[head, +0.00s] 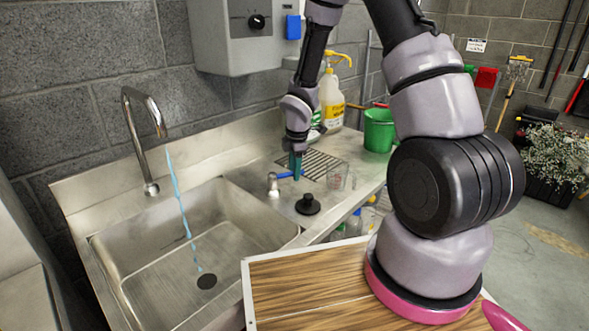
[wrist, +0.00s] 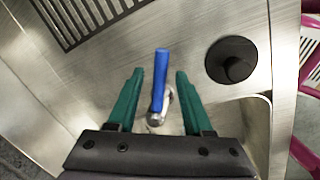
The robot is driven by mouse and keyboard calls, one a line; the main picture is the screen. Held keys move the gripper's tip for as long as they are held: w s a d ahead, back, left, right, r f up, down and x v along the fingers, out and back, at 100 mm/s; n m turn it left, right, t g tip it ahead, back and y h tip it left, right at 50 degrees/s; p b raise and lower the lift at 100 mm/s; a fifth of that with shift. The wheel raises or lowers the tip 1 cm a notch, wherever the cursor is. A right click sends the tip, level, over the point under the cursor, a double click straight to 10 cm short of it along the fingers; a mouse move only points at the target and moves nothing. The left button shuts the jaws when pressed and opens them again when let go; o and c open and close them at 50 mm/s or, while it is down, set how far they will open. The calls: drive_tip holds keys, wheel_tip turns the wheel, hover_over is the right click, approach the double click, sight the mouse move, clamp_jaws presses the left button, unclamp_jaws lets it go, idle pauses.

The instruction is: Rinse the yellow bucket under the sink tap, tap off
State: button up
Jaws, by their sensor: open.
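The curved metal tap (head: 140,120) stands at the back of the steel sink (head: 150,288). A thin blue stream of water (head: 182,212) runs from it down toward the drain (head: 207,281). The tap's blue lever (head: 285,175) is on a small metal valve on the counter, right of the basin. My gripper (head: 295,165) is above the counter at the lever. In the wrist view the green fingers of my gripper (wrist: 158,74) are open, one on each side of the blue lever (wrist: 161,80), with gaps on both sides. No yellow bucket shows in either view.
A grated drain (head: 318,163), a yellow-pump bottle (head: 331,100) and a green bucket (head: 379,130) are farther back. The basin holds no objects.

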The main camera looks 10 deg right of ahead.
clamp_jaws()
idle(1.4)
